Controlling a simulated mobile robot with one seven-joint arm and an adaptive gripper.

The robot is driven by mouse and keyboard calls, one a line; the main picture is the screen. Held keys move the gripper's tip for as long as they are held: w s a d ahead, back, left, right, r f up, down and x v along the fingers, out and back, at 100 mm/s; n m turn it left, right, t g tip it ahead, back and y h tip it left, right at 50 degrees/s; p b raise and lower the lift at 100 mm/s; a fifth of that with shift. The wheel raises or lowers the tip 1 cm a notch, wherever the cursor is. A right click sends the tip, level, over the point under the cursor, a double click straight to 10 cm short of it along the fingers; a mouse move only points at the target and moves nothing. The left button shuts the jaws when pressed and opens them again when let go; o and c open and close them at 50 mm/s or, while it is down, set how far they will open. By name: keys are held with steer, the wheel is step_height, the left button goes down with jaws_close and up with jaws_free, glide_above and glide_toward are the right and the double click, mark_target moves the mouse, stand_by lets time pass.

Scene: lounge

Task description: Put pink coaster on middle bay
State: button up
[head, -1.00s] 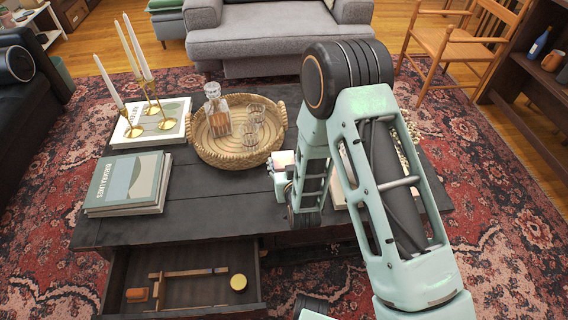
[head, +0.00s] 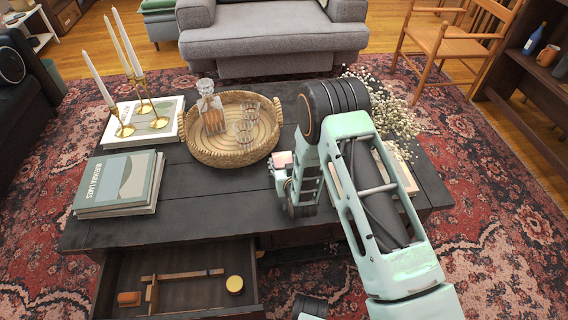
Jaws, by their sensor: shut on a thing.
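My gripper (head: 281,172) is at the end of my pale green arm, above the dark coffee table to the right of the wicker tray. It is small in the head view and partly hidden by its own wrist. It is shut on a small pale pink thing, which looks like the pink coaster (head: 284,159). An open drawer (head: 205,301) at the table's front left has wooden dividers (head: 182,275) splitting it into bays. A small orange-brown item (head: 129,298) lies at its left and a round yellow-topped item (head: 234,284) at its right.
The dark table (head: 205,208) bears the wicker tray (head: 236,158) with a decanter and glasses, stacked books (head: 119,183), and brass candlesticks (head: 135,100) on a book. White flowers (head: 388,110) stand behind my arm. The table's front strip above the drawer is clear.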

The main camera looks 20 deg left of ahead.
steer(key=shift+f, duration=0.15)
steer(key=o, duration=1.3)
